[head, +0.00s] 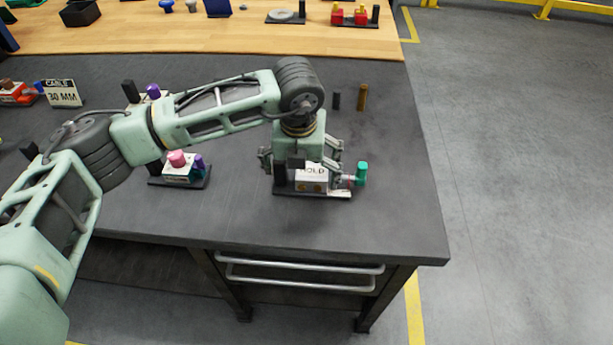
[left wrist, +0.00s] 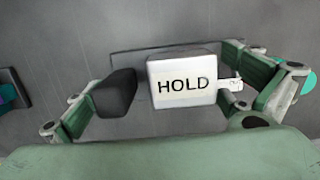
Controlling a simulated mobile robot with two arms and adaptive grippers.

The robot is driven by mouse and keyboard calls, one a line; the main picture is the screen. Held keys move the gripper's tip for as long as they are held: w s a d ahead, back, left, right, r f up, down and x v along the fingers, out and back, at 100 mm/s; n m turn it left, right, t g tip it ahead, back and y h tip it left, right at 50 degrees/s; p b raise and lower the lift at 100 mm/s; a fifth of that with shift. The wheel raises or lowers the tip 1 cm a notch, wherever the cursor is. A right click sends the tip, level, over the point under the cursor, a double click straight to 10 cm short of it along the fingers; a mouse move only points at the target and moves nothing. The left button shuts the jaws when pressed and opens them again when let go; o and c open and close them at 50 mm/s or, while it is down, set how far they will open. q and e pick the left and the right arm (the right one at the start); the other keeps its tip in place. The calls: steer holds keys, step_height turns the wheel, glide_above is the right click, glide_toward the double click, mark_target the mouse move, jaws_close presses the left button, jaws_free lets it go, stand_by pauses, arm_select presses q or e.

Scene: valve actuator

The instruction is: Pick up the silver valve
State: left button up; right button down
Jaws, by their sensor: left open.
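A silver-white block marked HOLD (head: 311,181), which looks like the silver valve's body, sits on a dark base plate near the table's front right. My right gripper is not in view.
A similar unit with a pink knob (head: 177,159) stands to the left. A brown peg (head: 362,97) and a dark peg stand behind the gripper. The dark tabletop (head: 400,215) is clear to the right.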

arm_select(q)
steer(key=shift+r, duration=0.1)
steer(key=shift+c, duration=0.4)
steer(key=c, duration=1.5)
step_height(320, 180, up, 9)
steer(key=shift+f, duration=0.1)
steer(key=shift+c, duration=0.2)
steer(key=shift+f, duration=4)
